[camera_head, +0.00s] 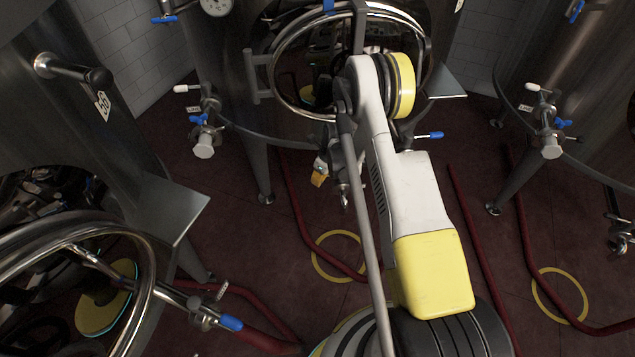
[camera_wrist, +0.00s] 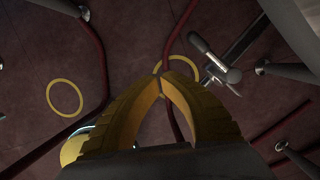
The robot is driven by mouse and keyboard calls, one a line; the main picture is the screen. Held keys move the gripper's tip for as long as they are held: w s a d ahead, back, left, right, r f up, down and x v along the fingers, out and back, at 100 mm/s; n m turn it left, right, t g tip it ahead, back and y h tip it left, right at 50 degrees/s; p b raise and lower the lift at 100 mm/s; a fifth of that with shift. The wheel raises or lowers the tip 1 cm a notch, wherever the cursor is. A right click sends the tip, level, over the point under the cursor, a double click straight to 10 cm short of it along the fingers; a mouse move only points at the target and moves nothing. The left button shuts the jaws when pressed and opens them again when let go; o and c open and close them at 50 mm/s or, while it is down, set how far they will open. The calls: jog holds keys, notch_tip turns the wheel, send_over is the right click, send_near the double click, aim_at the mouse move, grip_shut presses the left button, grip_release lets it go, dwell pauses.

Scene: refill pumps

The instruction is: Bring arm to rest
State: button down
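My gripper (camera_wrist: 161,72) shows in the wrist view with its two yellow ribbed fingers arched together. The fingertips meet, and nothing is visible between them. The gripper points down over the dark red floor, apart from the things below. In the head view my white and yellow arm (camera_head: 410,190) is folded, with its upper joint raised in front of the middle tank's round opening. A small orange-yellow part (camera_head: 319,180) shows beside the arm; I cannot tell whether it is my gripper.
Steel tanks stand at the left (camera_head: 160,115), middle (camera_head: 225,80) and right (camera_head: 590,70). Valves with blue handles (camera_head: 199,119) stick out of them. Red hoses (camera_head: 297,200) cross the floor. Yellow rings (camera_head: 316,262) mark the floor. A valve (camera_wrist: 216,70) is close right of my fingertips in the wrist view.

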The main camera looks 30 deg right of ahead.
jog(key=shift+s+r, duration=0.1)
jog(key=shift+r, duration=0.35)
jog(key=shift+r, duration=0.1)
jog(key=s+a+r+n+t, duration=0.15)
jog(key=r+n, duration=0.25)
jog(key=r, duration=0.6)
jog(key=s+a+r+n+h, duration=0.1)
jog(key=s+a+r+n, duration=0.3)
jog(key=r, duration=0.7)
jog(key=w+a+r+n+t, duration=0.1)
jog(key=r+n, duration=0.4)
jog(key=r, duration=0.5)
jog(key=s+a+r+n, duration=0.4)
jog(key=s+r+n, duration=0.3)
jog(key=s+r, duration=0.3)
jog(key=s+a+n+t, duration=0.2)
jog(key=s+n, duration=0.7)
jog(key=s, duration=0.4)
jog(key=shift+s+a+r, duration=0.25)
jog(key=shift+s+a, duration=0.05)
jog(key=shift+a, duration=0.05)
